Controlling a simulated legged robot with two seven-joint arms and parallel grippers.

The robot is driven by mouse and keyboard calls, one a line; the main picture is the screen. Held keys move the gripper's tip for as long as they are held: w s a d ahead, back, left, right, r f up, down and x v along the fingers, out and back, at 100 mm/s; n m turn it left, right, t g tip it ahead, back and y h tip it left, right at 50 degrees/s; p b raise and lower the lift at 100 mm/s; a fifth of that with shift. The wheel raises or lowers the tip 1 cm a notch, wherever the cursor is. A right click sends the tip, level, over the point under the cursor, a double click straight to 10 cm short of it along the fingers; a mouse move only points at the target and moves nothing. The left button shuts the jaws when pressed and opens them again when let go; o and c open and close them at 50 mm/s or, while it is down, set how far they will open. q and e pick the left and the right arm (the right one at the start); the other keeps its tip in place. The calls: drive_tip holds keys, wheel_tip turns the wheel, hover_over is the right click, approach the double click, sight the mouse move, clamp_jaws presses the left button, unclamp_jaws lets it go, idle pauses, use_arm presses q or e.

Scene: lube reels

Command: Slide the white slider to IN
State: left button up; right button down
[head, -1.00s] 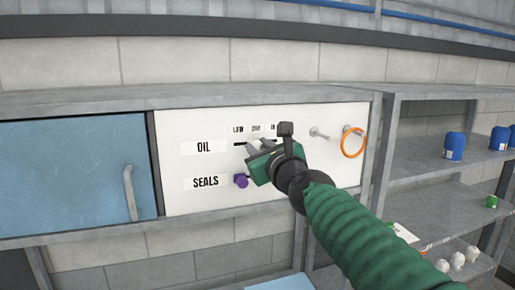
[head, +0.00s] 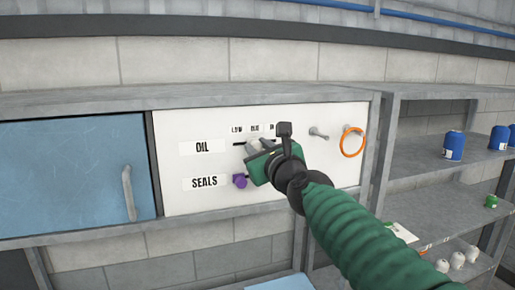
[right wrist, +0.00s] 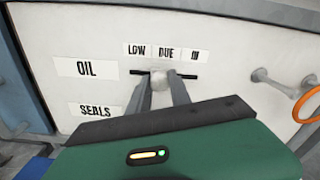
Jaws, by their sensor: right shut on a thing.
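The white slider (right wrist: 160,80) sits in a dark horizontal slot (right wrist: 190,76) on a white panel, beside the OIL label (right wrist: 86,68). It is near the middle of the slot, below the left part of the DUE label (right wrist: 166,53). The LOW label (right wrist: 137,50) is to its left and the IN label (right wrist: 194,55) to its right. My right gripper (right wrist: 161,91) is shut on the slider, one finger on each side. In the head view my right gripper (head: 257,147) covers most of the slider. My left gripper is not in view.
A purple knob (head: 240,181) is by the SEALS label (head: 204,183), just below my gripper. Pegs with an orange ring (head: 352,142) stick out to the right. A blue door (head: 70,170) is at the left. Shelves at the right hold blue containers (head: 454,146).

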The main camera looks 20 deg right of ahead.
sight(275, 141)
drive_tip(key=d+b, duration=0.3)
drive_tip(key=d, duration=0.2)
drive_tip(key=shift+w+d, duration=0.1)
drive_tip(key=shift+d, duration=0.25)
drive_tip(key=shift+a+r, duration=0.1)
drive_tip(key=shift+a, duration=0.25)
drive_tip(key=c, duration=1.4)
unclamp_jaws()
drive_tip(key=shift+d, duration=0.1)
drive_tip(key=shift+c, duration=0.2)
drive_tip(key=shift+o, duration=1.2)
drive_tip(key=shift+d, duration=0.45)
